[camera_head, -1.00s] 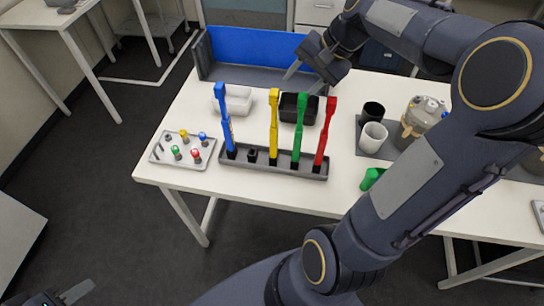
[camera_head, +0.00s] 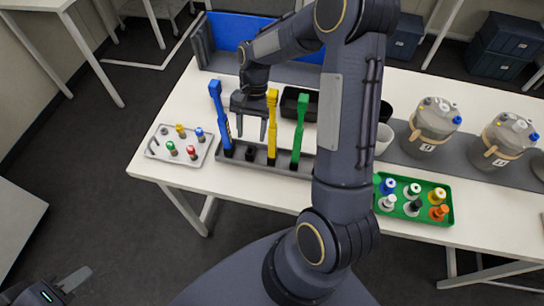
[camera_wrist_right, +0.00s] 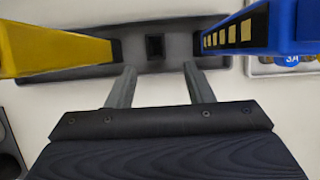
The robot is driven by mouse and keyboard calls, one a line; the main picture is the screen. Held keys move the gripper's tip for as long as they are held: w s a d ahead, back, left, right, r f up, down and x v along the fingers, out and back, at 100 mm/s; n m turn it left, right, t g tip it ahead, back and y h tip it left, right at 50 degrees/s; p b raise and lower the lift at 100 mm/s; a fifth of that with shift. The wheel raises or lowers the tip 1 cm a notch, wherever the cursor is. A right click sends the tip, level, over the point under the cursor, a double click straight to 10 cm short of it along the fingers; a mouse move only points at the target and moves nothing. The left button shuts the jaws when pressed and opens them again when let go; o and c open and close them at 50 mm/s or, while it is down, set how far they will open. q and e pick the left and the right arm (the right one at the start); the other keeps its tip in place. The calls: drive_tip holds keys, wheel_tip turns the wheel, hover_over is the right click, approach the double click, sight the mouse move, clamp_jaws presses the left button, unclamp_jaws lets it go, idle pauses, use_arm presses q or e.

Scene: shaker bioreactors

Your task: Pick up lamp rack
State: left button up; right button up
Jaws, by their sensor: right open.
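The lamp rack (camera_head: 265,158) is a long dark grey holder near the table's front edge. It holds upright blue (camera_head: 221,118), yellow (camera_head: 272,125) and green (camera_head: 299,130) lamps; its right end is hidden behind my right arm. My right gripper (camera_head: 251,132) is open, pointing down at the rack between the blue and yellow lamps. In the right wrist view, its fingertips (camera_wrist_right: 159,70) are either side of the rack's empty square socket (camera_wrist_right: 155,46), and nothing is between them. Whether they touch the rack cannot be told. My left gripper (camera_head: 72,284) is at the lower left, away from the table.
A grey tray of small coloured pieces (camera_head: 162,150) lies left of the rack. A blue-backed bin (camera_head: 225,37) and a black box (camera_head: 290,96) stand behind. A green tray of capped bottles (camera_head: 447,217) and grey vessels (camera_head: 432,122) stand to the right.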

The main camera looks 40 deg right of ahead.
sight(252, 147)
drive_tip(key=shift+p+x, duration=0.5)
drive_tip(key=shift+x, duration=1.8)
drive_tip(key=shift+s+d, duration=0.15)
clamp_jaws()
